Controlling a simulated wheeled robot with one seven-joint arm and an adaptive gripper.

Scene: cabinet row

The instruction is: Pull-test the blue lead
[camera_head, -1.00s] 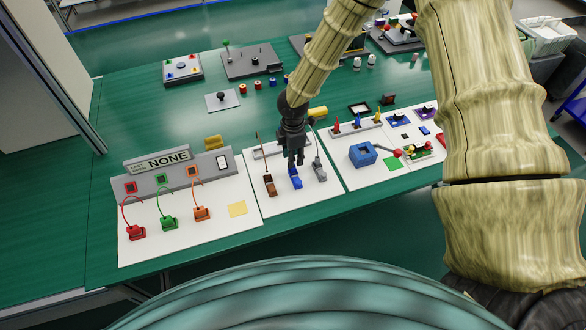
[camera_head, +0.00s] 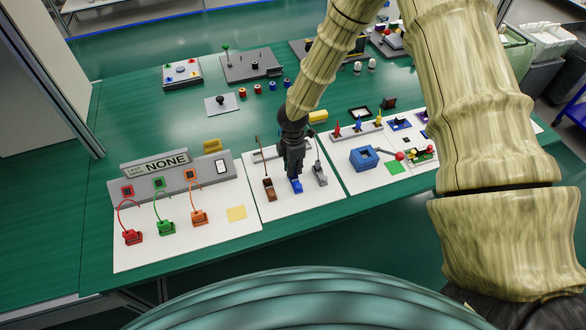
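The blue lead's block (camera_head: 296,187) lies on the middle white board, between a brown lead (camera_head: 269,188) on its left and a grey lead (camera_head: 320,176) on its right. Thin cords run from the brown and grey leads up to a grey strip (camera_head: 265,156) at the board's back. My gripper (camera_head: 294,174) points down right over the blue lead and hides its upper part and any cord. The fingers look close to or touching the block. I cannot tell whether they are open or shut on it.
On the left board, red (camera_head: 132,237), green (camera_head: 166,227) and orange (camera_head: 198,217) connectors hang by wires from a grey panel reading "LAST OPEN NONE" (camera_head: 157,164). The right board holds a blue box (camera_head: 364,158) and coloured pegs.

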